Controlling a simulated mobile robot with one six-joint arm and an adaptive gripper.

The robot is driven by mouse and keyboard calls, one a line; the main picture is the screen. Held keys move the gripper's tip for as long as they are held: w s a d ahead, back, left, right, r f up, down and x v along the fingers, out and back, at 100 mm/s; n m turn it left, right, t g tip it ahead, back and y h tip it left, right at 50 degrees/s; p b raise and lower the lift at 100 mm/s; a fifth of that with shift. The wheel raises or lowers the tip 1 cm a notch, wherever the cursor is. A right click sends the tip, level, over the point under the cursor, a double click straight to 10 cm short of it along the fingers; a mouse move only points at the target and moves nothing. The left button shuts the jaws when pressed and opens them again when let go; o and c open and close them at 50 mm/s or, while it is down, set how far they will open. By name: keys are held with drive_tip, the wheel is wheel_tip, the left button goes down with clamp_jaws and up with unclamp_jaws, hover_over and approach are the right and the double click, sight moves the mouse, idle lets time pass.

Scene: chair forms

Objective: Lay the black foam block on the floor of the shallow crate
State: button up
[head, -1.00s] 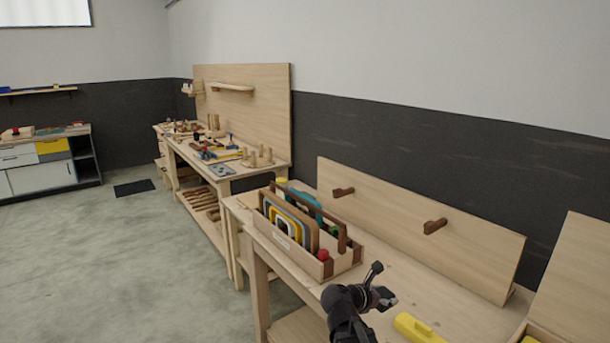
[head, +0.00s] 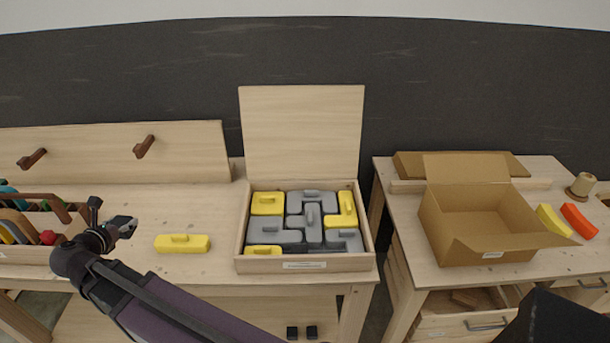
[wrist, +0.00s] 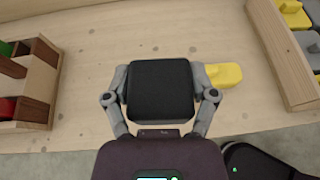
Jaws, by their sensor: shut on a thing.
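The black foam block (wrist: 160,90) is a dark squarish block in the wrist view, held between the two fingers of my gripper (wrist: 162,88). In the head view my gripper (head: 122,226) is at the left, over the bench between the tool tote and a yellow block; the held block is hard to make out there. A shallow wooden box (head: 307,264) with a raised lid stands right of my gripper, holding several grey and yellow blocks. I cannot tell for sure that it is the shallow crate. Its floor is mostly hidden by the blocks.
A yellow block (head: 182,244) lies on the bench between my gripper and the wooden box. The tool tote (head: 40,255) stands at the left. An open cardboard box (head: 480,228) stands on the right bench, with yellow and orange pieces beside it. A gap separates the benches.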

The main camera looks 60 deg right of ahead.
sight(121, 219)
wheel_tip(121, 219, up, 12)
drive_tip(key=p, duration=1.1)
drive_tip(key=shift+r, duration=0.15)
drive_tip(key=shift+s, duration=0.1)
